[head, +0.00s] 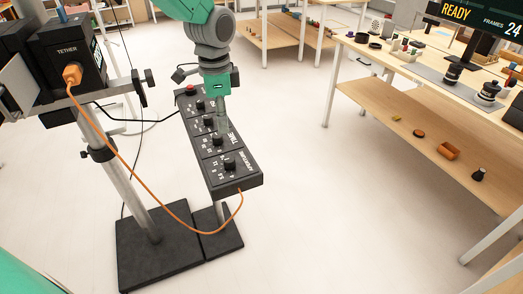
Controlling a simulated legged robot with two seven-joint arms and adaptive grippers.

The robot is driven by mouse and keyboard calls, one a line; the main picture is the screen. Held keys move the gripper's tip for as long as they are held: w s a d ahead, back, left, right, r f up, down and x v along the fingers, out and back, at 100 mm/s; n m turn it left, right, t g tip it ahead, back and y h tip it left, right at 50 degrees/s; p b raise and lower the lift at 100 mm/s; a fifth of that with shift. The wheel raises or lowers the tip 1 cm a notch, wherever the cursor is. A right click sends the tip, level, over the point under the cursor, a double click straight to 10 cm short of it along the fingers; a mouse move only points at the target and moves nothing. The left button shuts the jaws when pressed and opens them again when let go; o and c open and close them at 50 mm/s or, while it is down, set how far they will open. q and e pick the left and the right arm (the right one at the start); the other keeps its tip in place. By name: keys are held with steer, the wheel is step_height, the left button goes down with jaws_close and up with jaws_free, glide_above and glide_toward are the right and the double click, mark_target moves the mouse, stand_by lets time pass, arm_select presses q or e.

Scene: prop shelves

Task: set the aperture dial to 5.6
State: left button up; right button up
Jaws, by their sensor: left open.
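A long black control box (245,184) stands on a post at the centre, with several black knobs in a row along its top. The aperture dial (230,166) is the knob at the near end, beside lettering that seems to read APERTURE. Its pointer and scale are too small to read. My left gripper (222,122) comes down from above over the middle of the box, near the lettering TIME, farther back than the aperture dial and apart from it. It is open, and I see nothing held. It hides part of the panel. My right gripper is not in view.
A camera rig with a TETHER box (70,50) stands at left, an orange cable (108,138) looping from it to the control box. Black base plates (160,250) lie below. A wooden shelf table (430,130) with props stands at right. The floor between is clear.

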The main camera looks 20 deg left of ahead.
mark_target(230, 159)
arm_select(q)
steer(key=f, duration=0.8)
steer(key=d+f, duration=0.1)
steer(key=f, duration=0.3)
steer(key=shift+s+d+f+b, duration=0.1)
steer(key=shift+f+b, duration=0.2)
steer(key=shift+f, duration=0.05)
steer(key=shift+a+f, duration=0.55)
steer(key=shift+d, duration=0.15)
steer(key=shift+d+r, duration=0.15)
steer(key=shift+d, duration=0.2)
jaws_close()
